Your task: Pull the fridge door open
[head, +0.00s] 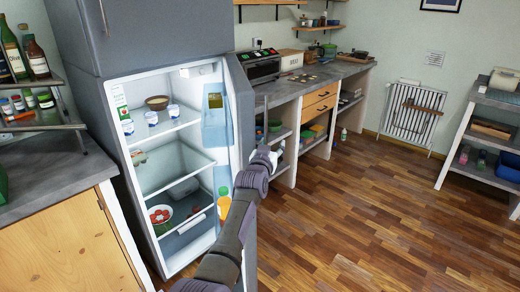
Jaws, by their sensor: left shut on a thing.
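The grey fridge (88,110) stands at the left with its lower compartment open. Its door (242,108) is swung well out to the right, seen nearly edge-on, with bottles in the shelves on its inner side. My left arm reaches up from the bottom, across the lower part of the door. My left gripper (274,154) is at the outer side of the door and is shut on the door handle (265,118), which is mostly hidden behind the door and gripper. The upper fridge door is closed. My right gripper is not in view.
Inside the fridge are a brown bowl (157,102), white cups and a bowl of red food (160,215). A wooden cabinet (65,245) stands close at the left. A counter (310,78) runs behind the door. The wooden floor (370,210) to the right is clear.

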